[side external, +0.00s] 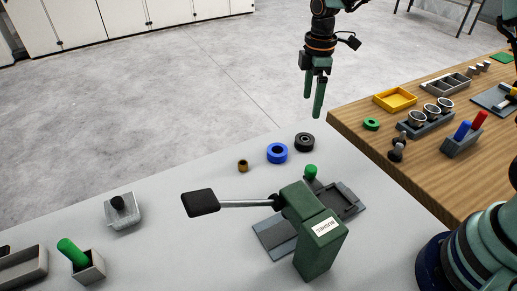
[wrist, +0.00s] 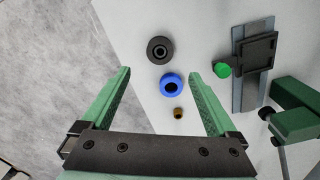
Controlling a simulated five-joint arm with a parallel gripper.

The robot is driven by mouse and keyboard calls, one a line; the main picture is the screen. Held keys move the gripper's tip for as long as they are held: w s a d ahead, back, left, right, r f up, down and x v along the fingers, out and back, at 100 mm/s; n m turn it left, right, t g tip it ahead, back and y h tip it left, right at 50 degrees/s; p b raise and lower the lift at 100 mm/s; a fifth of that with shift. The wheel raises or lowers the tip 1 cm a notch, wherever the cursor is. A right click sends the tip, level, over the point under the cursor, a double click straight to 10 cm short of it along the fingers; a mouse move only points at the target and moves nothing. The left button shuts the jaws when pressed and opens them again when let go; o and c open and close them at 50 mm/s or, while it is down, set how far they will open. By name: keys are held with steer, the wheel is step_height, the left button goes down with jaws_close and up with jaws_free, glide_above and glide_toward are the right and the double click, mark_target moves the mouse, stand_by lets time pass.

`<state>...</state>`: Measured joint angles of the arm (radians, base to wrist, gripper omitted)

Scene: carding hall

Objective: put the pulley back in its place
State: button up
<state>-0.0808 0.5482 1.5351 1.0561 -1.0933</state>
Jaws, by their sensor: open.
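Three round parts lie in a row on the pale table: a black ring-shaped part (side external: 304,142), a blue ring (side external: 270,154) and a small brass bush (side external: 242,166). I cannot tell for certain which is the pulley. The wrist view shows the black part (wrist: 160,40), blue ring (wrist: 172,95) and brass bush (wrist: 178,114) unobstructed. My gripper (side external: 313,106) is open and empty, high above the table's far edge in the side view. In the wrist view, the blue ring shows between my gripper's fingers (wrist: 159,76), well below them.
A green lever press (side external: 307,238) labelled BUSHES stands on a grey base near the row. A block with a black knob (side external: 122,211) and a holder with a green peg (side external: 88,272) are left. The wooden table (side external: 385,152) carries a yellow tray (side external: 376,97), cups and pegs.

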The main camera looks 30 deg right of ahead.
steer(key=s+d+r+m+t, duration=0.25)
steer(key=s+r+m, duration=0.35)
steer(key=s+r, duration=0.3)
steer(key=s+d+r+m+t, duration=0.1)
steer(key=s+r+m+t, duration=0.2)
steer(key=s+m, duration=0.4)
steer(key=shift+s+d, duration=0.15)
steer(key=shift+s, duration=1.05)
